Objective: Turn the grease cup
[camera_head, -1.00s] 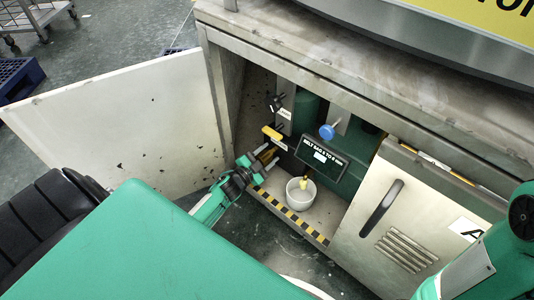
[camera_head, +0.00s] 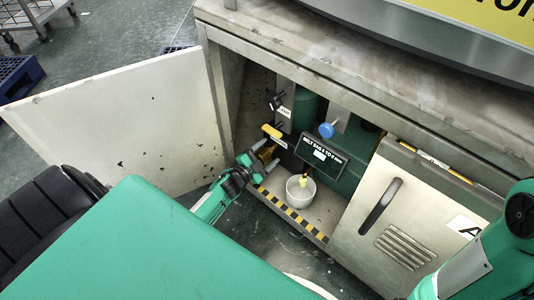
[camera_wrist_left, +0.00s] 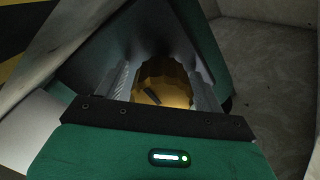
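The grease cup is a brass-coloured, ribbed round piece low inside the open cabinet bay. It fills the space between my left fingers in the left wrist view (camera_wrist_left: 165,82). My left gripper (camera_head: 267,155) reaches into the bay with one finger on each side of the cup. The ribbed inner faces of the fingers run close along the cup's sides, and I cannot tell whether they touch it. In the head view the fingers largely hide the cup. My right arm shows at the right edge, its gripper out of view.
A white pot (camera_head: 300,191) stands on the bay floor. The open door (camera_head: 125,120) is at left; a closed door (camera_head: 390,215) is at right.

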